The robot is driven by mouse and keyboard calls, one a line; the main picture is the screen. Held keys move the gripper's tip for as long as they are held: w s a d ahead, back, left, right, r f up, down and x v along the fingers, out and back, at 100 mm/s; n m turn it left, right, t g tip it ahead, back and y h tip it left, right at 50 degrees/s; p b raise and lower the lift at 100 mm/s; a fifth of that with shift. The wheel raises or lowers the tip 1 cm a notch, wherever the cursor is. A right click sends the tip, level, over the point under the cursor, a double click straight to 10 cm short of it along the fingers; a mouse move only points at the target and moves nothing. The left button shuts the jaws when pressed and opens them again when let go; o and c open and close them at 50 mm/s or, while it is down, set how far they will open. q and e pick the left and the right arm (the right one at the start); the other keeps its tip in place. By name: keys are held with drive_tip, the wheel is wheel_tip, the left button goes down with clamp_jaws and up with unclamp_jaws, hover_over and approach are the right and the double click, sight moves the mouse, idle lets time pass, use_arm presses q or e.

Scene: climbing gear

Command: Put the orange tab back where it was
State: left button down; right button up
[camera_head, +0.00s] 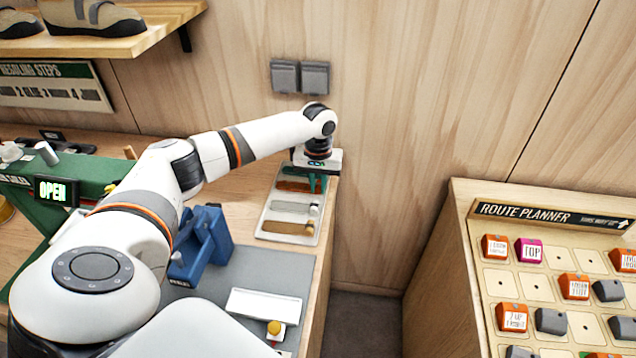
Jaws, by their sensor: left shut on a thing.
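A pale board (265,222) lies on the workbench with several coloured strips in rows. A rust-orange strip, which I take to be the orange tab (291,187), is near its far end, with grey and brown strips nearer. My left gripper (317,182) reaches over the board's far right end, pointing down, at the right end of the orange tab. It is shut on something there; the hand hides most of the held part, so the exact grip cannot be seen. My right gripper is not in view.
A blue tool (203,240) stands on the bench beside my left arm. A grey mat (275,270) with a white block (262,306) and a yellow button (275,328) lies nearer. A route planner board (515,284) with orange, grey and pink blocks stands right, across a floor gap.

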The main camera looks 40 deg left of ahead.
use_arm(q)
drive_tip(key=shift+f, duration=0.1)
drive_tip(key=c, duration=1.4)
unclamp_jaws()
drive_tip(key=shift+f, duration=0.15)
drive_tip(key=shift+o, duration=0.2)
wheel_tip(320, 180, up, 12)
drive_tip(key=b, duration=0.1)
drive_tip(key=shift+b, duration=0.4)
drive_tip(key=shift+d, duration=0.1)
